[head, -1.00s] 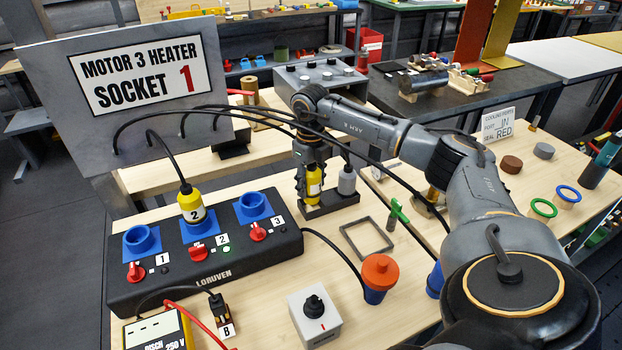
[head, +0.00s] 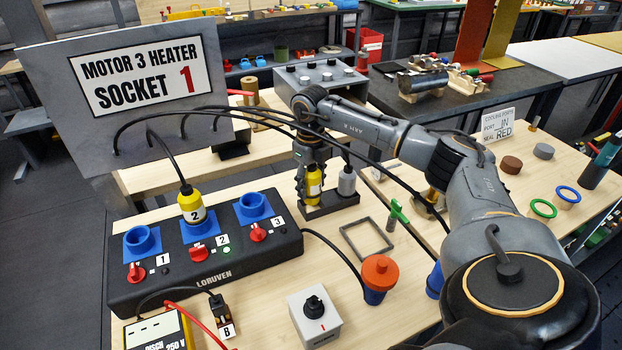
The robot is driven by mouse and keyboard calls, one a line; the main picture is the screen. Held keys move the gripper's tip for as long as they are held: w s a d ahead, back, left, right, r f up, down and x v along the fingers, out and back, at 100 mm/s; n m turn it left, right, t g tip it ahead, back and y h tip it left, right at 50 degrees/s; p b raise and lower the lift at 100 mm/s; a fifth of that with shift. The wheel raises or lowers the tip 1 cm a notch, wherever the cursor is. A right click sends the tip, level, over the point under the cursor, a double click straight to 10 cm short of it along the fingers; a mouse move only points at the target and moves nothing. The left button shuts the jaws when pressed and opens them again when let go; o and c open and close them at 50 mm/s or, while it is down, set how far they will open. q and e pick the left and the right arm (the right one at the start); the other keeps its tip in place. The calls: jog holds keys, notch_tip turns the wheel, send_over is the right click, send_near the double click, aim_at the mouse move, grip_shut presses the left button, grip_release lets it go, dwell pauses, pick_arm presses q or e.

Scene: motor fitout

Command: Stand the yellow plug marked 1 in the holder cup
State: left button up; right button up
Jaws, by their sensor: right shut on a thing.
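A yellow plug (head: 314,182) stands upright at the left end of the dark holder (head: 332,207); its mark is too small to read. My right gripper (head: 313,168) points down from above and is shut on this plug. I cannot tell how deep the plug sits in its cup. A grey plug (head: 347,182) stands in the holder's right part. Another yellow plug (head: 191,206), marked 2, sits in the middle blue socket of the black socket box (head: 210,270). The blue sockets at 1 (head: 142,241) and 3 (head: 254,206) are empty. My left gripper is not in view.
Black cables run from the sign board (head: 140,90) across my right forearm. A grey square frame (head: 366,240), a red-topped blue plug (head: 380,275) and a white switch box (head: 314,315) lie nearer. A green-handled tool (head: 397,213) is right of the holder.

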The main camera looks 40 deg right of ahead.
aim_at(311, 194)
jog(key=shift+f+b, duration=1.05)
jog(key=shift+f, duration=1)
jog(key=o, duration=1.3)
jog(key=shift+o, duration=0.2)
jog(key=shift+r, duration=0.1)
notch_tip(311, 194, up, 12)
jog(key=shift+f, duration=0.2)
jog(key=shift+r, duration=0.15)
jog(key=shift+r, duration=0.1)
